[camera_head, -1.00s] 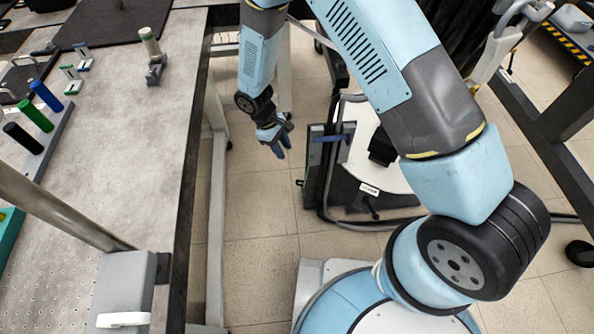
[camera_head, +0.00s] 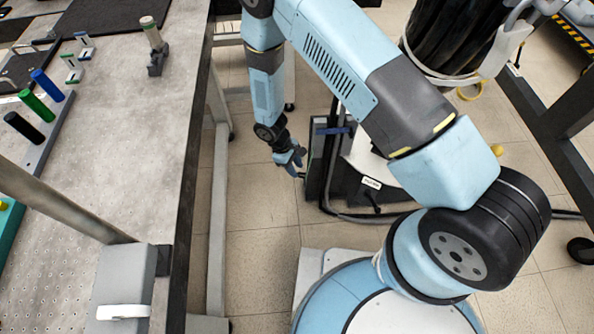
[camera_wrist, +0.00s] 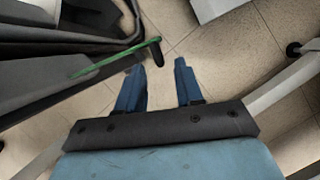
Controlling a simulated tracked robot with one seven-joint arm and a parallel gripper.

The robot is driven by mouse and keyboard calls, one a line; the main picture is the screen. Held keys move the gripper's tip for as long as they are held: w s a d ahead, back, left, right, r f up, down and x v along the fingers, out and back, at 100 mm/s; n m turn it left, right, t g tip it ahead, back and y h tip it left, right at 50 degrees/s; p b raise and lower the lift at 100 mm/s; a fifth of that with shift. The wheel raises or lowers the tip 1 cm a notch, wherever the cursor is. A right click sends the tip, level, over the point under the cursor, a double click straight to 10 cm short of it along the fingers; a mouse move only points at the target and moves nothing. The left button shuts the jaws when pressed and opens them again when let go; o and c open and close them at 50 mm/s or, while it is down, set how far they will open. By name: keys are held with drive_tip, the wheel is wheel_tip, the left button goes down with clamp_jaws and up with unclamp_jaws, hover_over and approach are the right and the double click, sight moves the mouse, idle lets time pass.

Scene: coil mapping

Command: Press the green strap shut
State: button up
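A thin green strip, likely the green strap (camera_wrist: 112,61), runs along the side of a dark case at the left of the wrist view. Its far end reaches a black tip. Whether it is shut cannot be told. The dark case (camera_head: 316,160) stands on the floor beside the table in the head view, with a blue strap (camera_head: 332,130) near its top. My gripper (camera_wrist: 160,78) has its two blue fingers apart, with only floor tiles between them. In the head view my gripper (camera_head: 292,160) is just left of the case, and contact cannot be judged.
The grey table (camera_head: 125,130) fills the left side, with several coloured cylinders in a rack (camera_head: 50,143). A black cable (camera_head: 338,212) loops around the case's foot. A dark frame (camera_head: 545,125) stands at the right. Tiled floor lies open below my gripper.

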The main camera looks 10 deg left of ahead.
drive_tip(key=shift+x, duration=1.3)
clamp_jaws()
drive_tip(key=shift+a, duration=0.1)
